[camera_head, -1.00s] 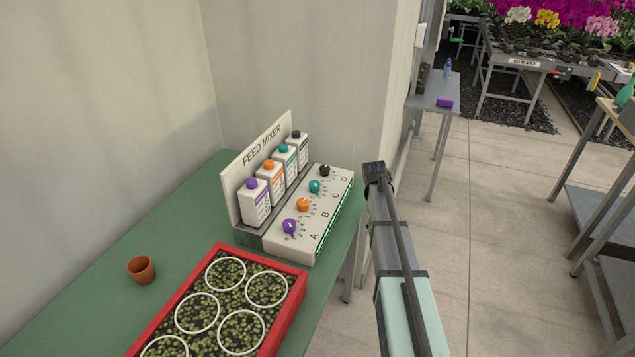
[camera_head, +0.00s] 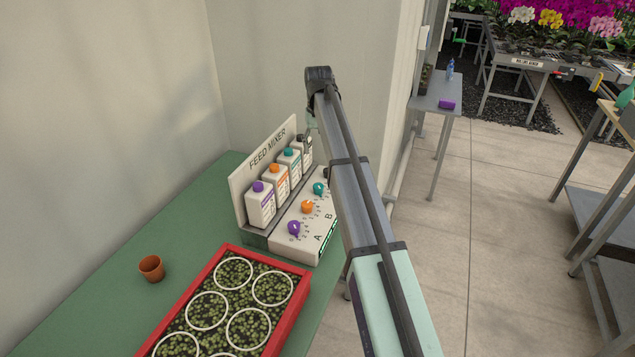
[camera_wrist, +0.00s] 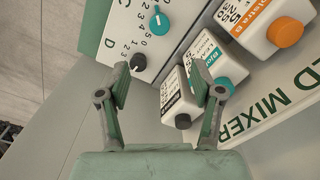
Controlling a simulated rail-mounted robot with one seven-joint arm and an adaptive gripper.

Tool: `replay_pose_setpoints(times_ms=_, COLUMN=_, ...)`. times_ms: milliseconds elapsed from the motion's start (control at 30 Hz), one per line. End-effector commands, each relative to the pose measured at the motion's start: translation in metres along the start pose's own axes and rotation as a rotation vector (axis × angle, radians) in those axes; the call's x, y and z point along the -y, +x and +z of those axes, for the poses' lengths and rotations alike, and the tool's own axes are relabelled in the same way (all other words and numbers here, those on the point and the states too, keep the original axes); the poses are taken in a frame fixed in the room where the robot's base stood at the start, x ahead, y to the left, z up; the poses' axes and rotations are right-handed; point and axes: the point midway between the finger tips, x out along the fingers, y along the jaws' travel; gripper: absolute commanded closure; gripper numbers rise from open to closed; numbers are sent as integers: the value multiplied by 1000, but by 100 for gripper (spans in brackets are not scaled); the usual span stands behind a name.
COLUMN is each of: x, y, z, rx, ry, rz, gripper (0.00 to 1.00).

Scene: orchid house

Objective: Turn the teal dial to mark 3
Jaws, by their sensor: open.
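The teal dial (camera_head: 319,189) is on the sloping face of the feed mixer, between the orange dial and the part my arm covers. In the wrist view the teal dial (camera_wrist: 160,22) is at the top, beside the printed C and a row of numbers. It has a pale pointer line, but I cannot tell which mark it points to. My gripper (camera_wrist: 160,72) is open and empty. Its fingers are apart below the teal dial in the picture, with the black dial (camera_wrist: 138,62) near the left fingertip. In the head view my arm mostly hides the gripper.
The feed mixer (camera_head: 285,243) stands on a green bench (camera_head: 100,300). Purple (camera_head: 294,228) and orange (camera_head: 307,206) dials sit in the same row. Several bottles, including a teal-capped one (camera_wrist: 205,52), stand close behind. A red tray (camera_head: 291,318) is in front.

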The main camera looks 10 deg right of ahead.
Motion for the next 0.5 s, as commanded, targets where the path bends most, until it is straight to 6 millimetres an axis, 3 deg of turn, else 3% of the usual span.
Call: replay_pose_setpoints(times_ms=500, x=-1, y=100, z=2, rx=4, ry=-1, rz=1, gripper=34)
